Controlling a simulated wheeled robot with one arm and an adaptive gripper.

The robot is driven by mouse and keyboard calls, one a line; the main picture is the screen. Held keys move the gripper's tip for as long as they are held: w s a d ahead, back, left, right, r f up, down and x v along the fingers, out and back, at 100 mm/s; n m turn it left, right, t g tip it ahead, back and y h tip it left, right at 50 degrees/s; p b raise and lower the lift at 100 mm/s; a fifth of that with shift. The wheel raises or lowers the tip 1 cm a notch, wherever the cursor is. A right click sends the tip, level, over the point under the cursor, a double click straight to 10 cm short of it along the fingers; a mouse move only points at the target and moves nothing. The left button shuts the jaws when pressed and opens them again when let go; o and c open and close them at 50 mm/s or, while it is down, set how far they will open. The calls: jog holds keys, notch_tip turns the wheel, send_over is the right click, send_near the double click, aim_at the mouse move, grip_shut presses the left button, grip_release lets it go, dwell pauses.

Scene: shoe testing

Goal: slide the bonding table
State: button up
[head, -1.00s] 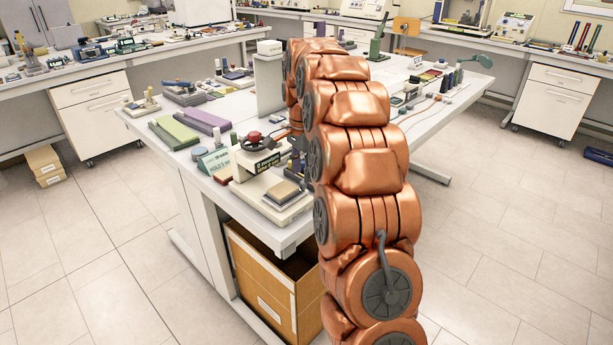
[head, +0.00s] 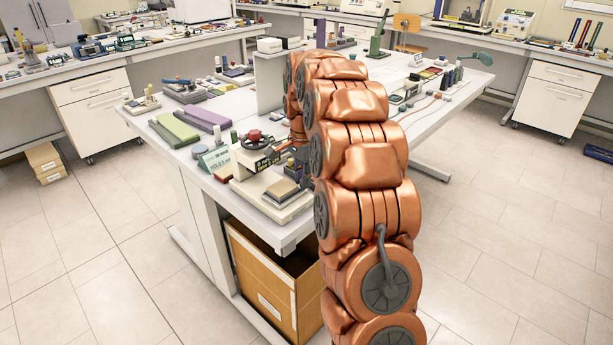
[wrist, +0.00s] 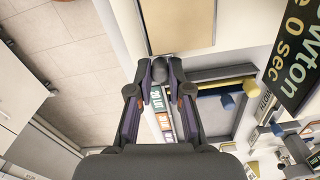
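The bonding table seems to be the flat stage with a tan pad (head: 283,190) on the white bench device at the workbench's front corner. In the wrist view, its beige pad (wrist: 178,25) lies in a pale frame at the top. A dark grey knob (wrist: 160,67) sits at the near edge of this frame. My gripper (wrist: 161,72) has its two fingertips on either side of the knob, close to it. I cannot tell whether they press on it.
A black label (wrist: 294,55) and a blue-grey frame with a yellow bar (wrist: 222,86) are to the right of my gripper. A green block (head: 173,130), a purple block (head: 202,117) and a small sign (head: 215,160) stand left of the device.

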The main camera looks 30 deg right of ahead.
grip_shut()
jog(key=shift+w+a, duration=0.25)
jog(key=shift+w, duration=0.95)
jog(key=shift+w+a, duration=0.25)
jog(key=shift+w, duration=0.95)
jog(key=o, duration=0.6)
grip_release()
notch_tip(320, 180, up, 8)
jog(key=shift+f, duration=0.2)
